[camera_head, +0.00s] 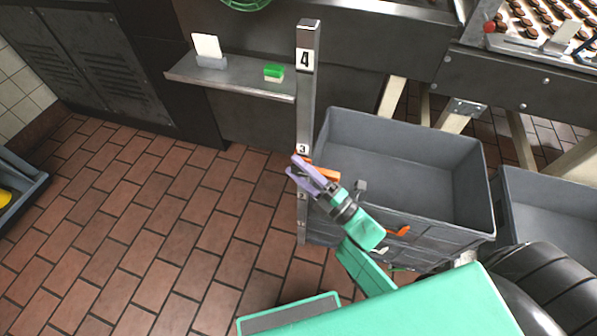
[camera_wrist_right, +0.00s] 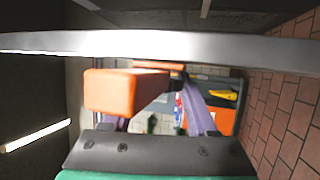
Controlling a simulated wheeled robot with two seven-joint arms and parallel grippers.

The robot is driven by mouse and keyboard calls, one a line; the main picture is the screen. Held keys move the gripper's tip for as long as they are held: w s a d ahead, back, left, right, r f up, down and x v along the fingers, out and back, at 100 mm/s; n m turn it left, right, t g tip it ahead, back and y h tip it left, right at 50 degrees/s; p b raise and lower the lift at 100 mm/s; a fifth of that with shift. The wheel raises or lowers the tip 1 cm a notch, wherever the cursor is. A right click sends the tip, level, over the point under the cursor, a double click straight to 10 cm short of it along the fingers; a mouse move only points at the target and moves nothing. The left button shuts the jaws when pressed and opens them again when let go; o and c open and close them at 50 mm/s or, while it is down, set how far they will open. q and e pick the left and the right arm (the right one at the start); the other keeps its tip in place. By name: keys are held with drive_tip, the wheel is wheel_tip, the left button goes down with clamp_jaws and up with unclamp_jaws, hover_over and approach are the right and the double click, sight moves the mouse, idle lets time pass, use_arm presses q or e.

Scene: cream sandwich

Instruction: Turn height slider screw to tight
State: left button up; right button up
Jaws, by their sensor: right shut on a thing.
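An upright metal post (camera_head: 305,110) carries number labels, with 4 near its top and 3 lower down. An orange part (camera_head: 328,174), which looks like the height slider screw's handle, is at the post just below the 3. My right gripper (camera_head: 298,168) has its purple fingers at the post and is shut on this orange part. In the right wrist view the orange part (camera_wrist_right: 110,92) is a block at the fingers, close to the post (camera_wrist_right: 160,44), which crosses the picture. The fingers partly hide the part, so I cannot tell how far it is turned. My left gripper is not in view.
A large grey crate (camera_head: 481,195) stands right of the post, with another grey crate (camera_head: 508,200) beyond it. A metal shelf (camera_head: 235,82) left of the post holds a green-and-white sponge (camera_head: 274,73) and a white card (camera_head: 207,46).

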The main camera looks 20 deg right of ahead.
drive_tip(key=shift+f, duration=0.1)
drive_tip(key=o, duration=1.4)
drive_tip(key=shift+d, duration=0.1)
drive_tip(key=b+v, duration=0.2)
drive_tip(key=v, duration=1.2)
drive_tip(key=shift+s+d, duration=0.15)
drive_tip(key=shift+s, duration=0.15)
